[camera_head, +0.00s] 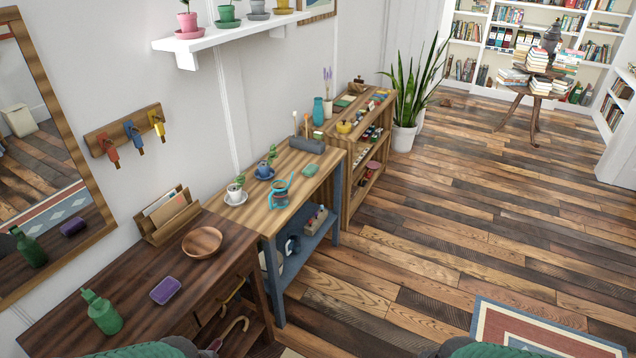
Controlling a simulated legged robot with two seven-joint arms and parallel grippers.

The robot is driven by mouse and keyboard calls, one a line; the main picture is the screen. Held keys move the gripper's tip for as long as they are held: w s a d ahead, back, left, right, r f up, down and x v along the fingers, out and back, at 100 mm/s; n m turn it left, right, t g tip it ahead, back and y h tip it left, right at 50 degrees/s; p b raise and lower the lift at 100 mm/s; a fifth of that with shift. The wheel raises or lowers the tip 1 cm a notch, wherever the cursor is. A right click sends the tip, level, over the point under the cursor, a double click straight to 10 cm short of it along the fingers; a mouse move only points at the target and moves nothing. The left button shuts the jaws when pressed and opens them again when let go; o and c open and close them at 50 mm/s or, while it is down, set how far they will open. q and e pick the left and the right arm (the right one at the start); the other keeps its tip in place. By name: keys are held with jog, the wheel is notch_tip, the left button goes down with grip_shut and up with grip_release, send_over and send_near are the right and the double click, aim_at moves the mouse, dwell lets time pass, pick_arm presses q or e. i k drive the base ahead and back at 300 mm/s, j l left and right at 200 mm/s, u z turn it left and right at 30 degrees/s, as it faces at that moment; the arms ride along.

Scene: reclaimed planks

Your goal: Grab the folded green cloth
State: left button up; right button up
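A small flat green item (311,170) lies on the light wooden top of the blue-legged table (272,217), near its right edge. It may be the folded green cloth, but it is too small to tell for sure. Neither of my grippers shows in the head view. Green rounded shapes at the bottom edge appear to be parts of my own body.
Near the green item stand a blue-rimmed glass pot (279,193), a blue cup (264,171) and a grey holder (306,144). A dark desk holds a wooden bowl (202,242) and green bottle (101,312). The plank floor (430,230) right of the furniture is mostly clear.

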aim_at(310, 170)
jog(key=i+u, duration=0.1)
jog(key=i, duration=0.2)
jog(key=i+l+u, duration=0.1)
jog(key=u, duration=0.3)
jog(key=i+l+u, duration=0.1)
jog(key=u, duration=0.25)
jog(key=i+l+u, duration=0.15)
jog(key=u, duration=0.25)
